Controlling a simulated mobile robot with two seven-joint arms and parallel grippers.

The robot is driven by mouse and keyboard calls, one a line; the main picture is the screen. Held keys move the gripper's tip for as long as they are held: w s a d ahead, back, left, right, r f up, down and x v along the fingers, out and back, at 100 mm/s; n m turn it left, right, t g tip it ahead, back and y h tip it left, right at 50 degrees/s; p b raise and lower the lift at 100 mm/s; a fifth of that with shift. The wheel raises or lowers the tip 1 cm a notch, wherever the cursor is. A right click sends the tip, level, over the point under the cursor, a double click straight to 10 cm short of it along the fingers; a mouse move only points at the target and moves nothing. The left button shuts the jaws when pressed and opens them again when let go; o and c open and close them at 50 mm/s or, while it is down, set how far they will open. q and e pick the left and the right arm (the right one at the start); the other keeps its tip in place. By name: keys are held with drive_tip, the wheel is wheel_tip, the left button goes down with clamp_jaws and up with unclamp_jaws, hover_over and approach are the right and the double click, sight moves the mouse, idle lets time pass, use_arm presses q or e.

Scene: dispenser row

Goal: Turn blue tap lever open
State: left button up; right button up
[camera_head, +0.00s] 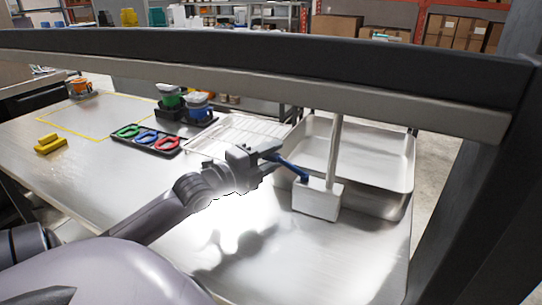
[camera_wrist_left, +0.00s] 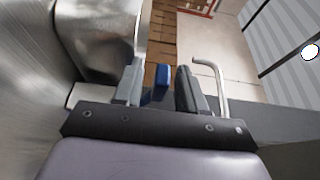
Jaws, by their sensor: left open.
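The blue tap lever (camera_head: 292,168) sticks out up and to the left from a white tap block (camera_head: 317,201) beside the metal basin. A grey upright pipe (camera_head: 334,150) rises from the block. My left gripper (camera_head: 273,160) is at the lever's outer end. In the left wrist view the blue lever (camera_wrist_left: 162,82) shows between the two fingers of the open left gripper (camera_wrist_left: 160,88), with a small gap visible on each side. The bent spout (camera_wrist_left: 222,82) shows right of the fingers. My right gripper is in neither view.
A metal basin (camera_head: 405,178) stands behind the tap, and a wire rack (camera_head: 232,134) lies left of it. A black tray (camera_head: 148,139) holds green, blue and red pieces. A yellow piece (camera_head: 50,144) lies far left. A dark beam (camera_head: 270,50) crosses the upper view.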

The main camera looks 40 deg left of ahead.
use_arm(q)
clamp_jaws()
drive_tip(key=shift+w+a+f+m+h+b, duration=0.15)
drive_tip(key=shift+w+m+h+b, duration=0.1)
drive_tip(key=shift+m+h+b, duration=0.25)
drive_tip(key=shift+w+m+g+h+b, duration=0.25)
drive_tip(key=shift+w+m+h+b, duration=0.2)
drive_tip(key=shift+h+b, duration=0.3)
drive_tip(key=shift+w+m+g+h+b, duration=0.3)
drive_tip(key=shift+m+h+b, duration=0.25)
drive_tip(key=shift+h, duration=0.3)
unclamp_jaws()
drive_tip(key=shift+w, duration=0.1)
